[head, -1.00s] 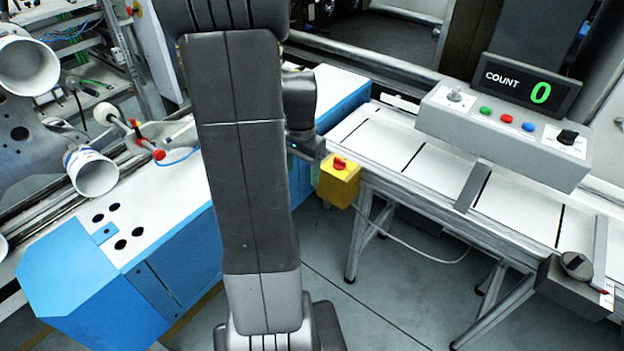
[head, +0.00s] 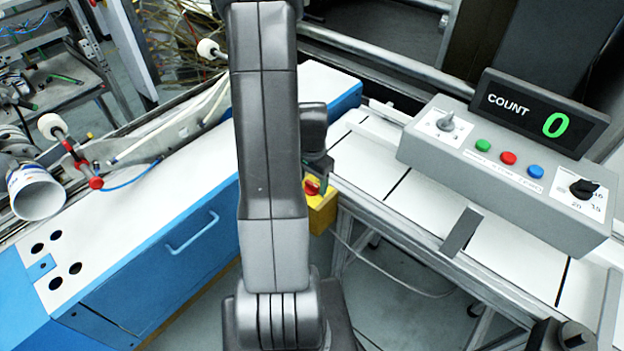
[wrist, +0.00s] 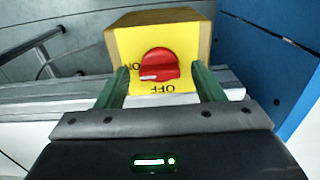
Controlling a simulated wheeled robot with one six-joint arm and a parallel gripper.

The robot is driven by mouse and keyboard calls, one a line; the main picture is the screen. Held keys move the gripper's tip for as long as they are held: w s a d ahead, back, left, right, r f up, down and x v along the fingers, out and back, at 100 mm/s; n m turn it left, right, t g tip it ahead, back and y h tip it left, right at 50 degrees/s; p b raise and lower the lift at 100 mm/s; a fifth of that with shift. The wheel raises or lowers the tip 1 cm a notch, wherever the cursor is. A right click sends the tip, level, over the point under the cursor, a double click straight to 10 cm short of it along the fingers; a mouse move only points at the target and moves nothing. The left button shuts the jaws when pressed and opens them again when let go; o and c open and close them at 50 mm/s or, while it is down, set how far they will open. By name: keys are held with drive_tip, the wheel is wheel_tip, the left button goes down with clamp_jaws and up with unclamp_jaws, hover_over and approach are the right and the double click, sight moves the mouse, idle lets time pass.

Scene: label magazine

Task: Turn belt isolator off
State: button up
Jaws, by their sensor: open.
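The belt isolator is a yellow box (head: 322,218) with a red knob (head: 312,187), just right of my arm in the head view. In the wrist view the yellow box (wrist: 200,40) fills the upper middle, and its red knob (wrist: 158,62) faces me. The knob's white mark points left, towards the upside-down ON label; an upside-down OFF label is below the knob. My gripper (wrist: 160,76) is open, with one green finger on each side of the knob and visible gaps between. I cannot tell whether the fingertips reach the knob's depth. My arm hides part of the box in the head view.
A grey control box (head: 500,170) with a COUNT display (head: 545,115) reading 0 stands on the conveyor (head: 400,190) at right. A blue and white cabinet (head: 190,235) is on the left. In the wrist view a blue panel (wrist: 270,50) stands close on the right.

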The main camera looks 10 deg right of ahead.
drive_tip(key=c, duration=1)
drive_tip(key=shift+n, duration=0.3)
drive_tip(key=n+b, duration=0.2)
drive_tip(key=n, duration=0.1)
drive_tip(key=n+b, duration=0.1)
drive_tip(key=n, duration=0.4)
drive_tip(key=shift+b, duration=0.4)
drive_tip(key=n+b, duration=0.1)
drive_tip(key=n, duration=0.3)
drive_tip(key=shift+n, duration=0.3)
drive_tip(key=shift+n+b, duration=0.5)
drive_tip(key=shift+n, duration=1.8)
drive_tip(key=shift+r, duration=0.1)
